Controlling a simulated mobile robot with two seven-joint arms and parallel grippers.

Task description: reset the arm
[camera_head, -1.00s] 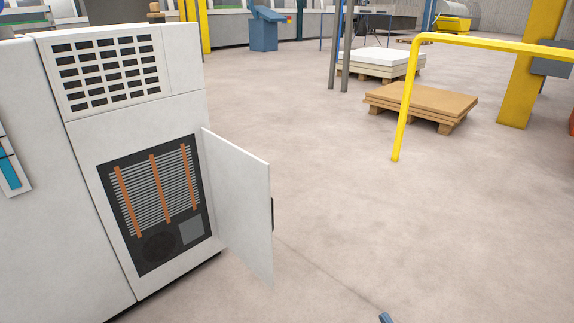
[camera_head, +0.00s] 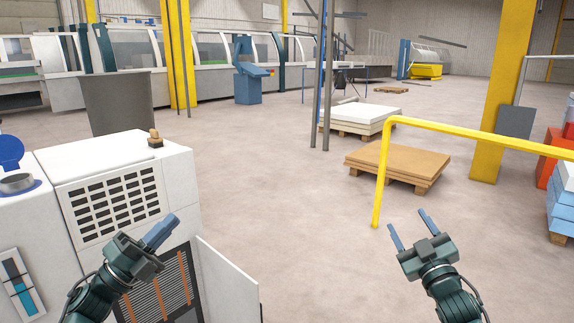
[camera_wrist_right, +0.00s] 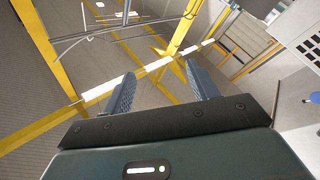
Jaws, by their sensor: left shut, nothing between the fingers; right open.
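My left gripper (camera_head: 160,232) is shut and empty in the head view. It is in front of the white cabinet (camera_head: 70,161), over the upper part of its finned unit (camera_head: 160,292). My right gripper (camera_head: 410,229) is open and empty, raised above the bare floor on the right. In the right wrist view its two blue fingers (camera_wrist_right: 163,95) stand apart with nothing between them. The cabinet's white door (camera_head: 228,280) stands open, apart from the right gripper.
A yellow rail (camera_head: 470,134) stands beyond my right gripper. Behind it are a pallet with brown sheets (camera_head: 400,160) and a pallet with white sheets (camera_head: 361,113). Blue-white stacks (camera_head: 562,205) are at the right edge. Floor between the cabinet and rail is clear.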

